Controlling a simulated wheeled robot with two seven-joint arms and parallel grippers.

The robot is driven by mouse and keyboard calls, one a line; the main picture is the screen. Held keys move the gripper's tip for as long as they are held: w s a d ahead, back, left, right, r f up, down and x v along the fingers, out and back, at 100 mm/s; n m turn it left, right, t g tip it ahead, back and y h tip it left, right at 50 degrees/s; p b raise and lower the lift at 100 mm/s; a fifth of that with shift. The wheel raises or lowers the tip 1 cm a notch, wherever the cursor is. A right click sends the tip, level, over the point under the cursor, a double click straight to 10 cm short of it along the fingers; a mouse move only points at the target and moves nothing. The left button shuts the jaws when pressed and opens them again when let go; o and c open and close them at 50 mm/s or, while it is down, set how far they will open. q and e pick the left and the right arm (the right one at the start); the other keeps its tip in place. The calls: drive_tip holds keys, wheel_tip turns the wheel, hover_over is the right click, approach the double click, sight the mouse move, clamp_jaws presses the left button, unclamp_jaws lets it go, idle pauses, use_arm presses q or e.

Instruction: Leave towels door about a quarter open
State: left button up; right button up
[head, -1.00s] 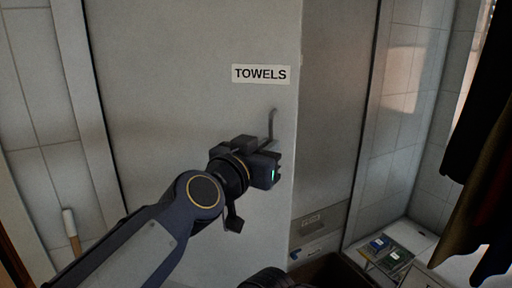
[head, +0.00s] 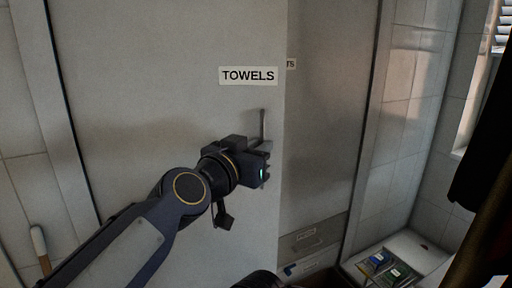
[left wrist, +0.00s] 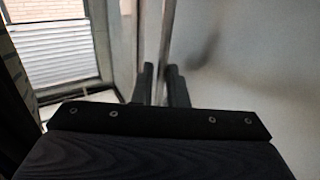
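The towels door (head: 160,120) is a tall grey panel with a "TOWELS" label (head: 248,76). It stands partly in front of the neighbouring grey panel and looks slightly ajar. Its upright handle (head: 262,127) is near its right edge. My left gripper (head: 265,165) is at the lower part of this handle. In the left wrist view, the two dark fingers (left wrist: 160,85) stand close together on either side of a light upright bar and look shut on it. The exact contact is hidden in the head view. My right gripper is not in view.
Right of the door is a grey panel (head: 325,120) with a partly covered label ending in "TS" (head: 291,64). Drawers (head: 310,238) are below it. Small coloured packets (head: 388,268) lie low at the right. Dark cloth (head: 485,165) hangs at the right edge.

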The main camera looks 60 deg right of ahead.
use_arm(q)
drive_tip(key=o, duration=0.4)
drive_tip(key=shift+s+d, duration=0.15)
drive_tip(key=shift+s, duration=0.3)
drive_tip(key=shift+c, duration=0.2)
drive_tip(key=shift+w, duration=0.15)
drive_tip(key=shift+w, duration=0.1)
drive_tip(key=a+b, duration=0.4)
drive_tip(key=a, duration=0.4)
